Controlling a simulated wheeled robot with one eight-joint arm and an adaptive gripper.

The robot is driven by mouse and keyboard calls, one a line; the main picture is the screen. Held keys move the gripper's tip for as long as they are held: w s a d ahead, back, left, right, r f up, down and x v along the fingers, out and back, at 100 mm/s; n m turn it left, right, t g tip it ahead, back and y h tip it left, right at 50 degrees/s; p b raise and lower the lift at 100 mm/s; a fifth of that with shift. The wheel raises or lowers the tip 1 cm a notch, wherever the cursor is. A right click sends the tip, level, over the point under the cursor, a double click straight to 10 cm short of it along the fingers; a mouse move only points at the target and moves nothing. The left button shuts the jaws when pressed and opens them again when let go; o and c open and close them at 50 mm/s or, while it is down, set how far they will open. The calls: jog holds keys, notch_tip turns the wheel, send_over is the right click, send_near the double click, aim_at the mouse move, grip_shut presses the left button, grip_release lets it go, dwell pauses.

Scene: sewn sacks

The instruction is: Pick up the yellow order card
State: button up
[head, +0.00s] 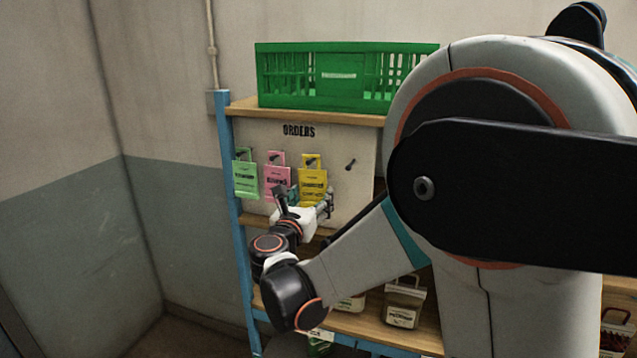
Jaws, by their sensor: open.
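The yellow order card (312,184) hangs from a peg on the pale board marked ORDERS (350,200). It is the rightmost of the hanging cards. My gripper (307,198) is open, in front of the board at the lower part of the yellow card, and it overlaps the card's bottom edge in the picture. I cannot tell whether the fingers touch the card or stand around it. The gripper is small in this view and its fingertips are hard to make out.
A pink card (277,180) and a green card (245,178) hang to the left. A bare peg (351,164) is to the right. A green crate (345,75) stands on the shelf above. Sacks (404,304) stand on the lower shelf (370,328). A blue post (231,180) bounds the left side.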

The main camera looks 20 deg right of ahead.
jog(key=shift+w+d, duration=0.25)
jog(key=shift+w, duration=0.15)
jog(key=shift+s+a, duration=0.15)
jog(key=shift+s, duration=0.05)
jog(key=shift+s+a+r, duration=0.1)
jog(key=shift+s, duration=0.05)
jog(key=shift+c, duration=2.5)
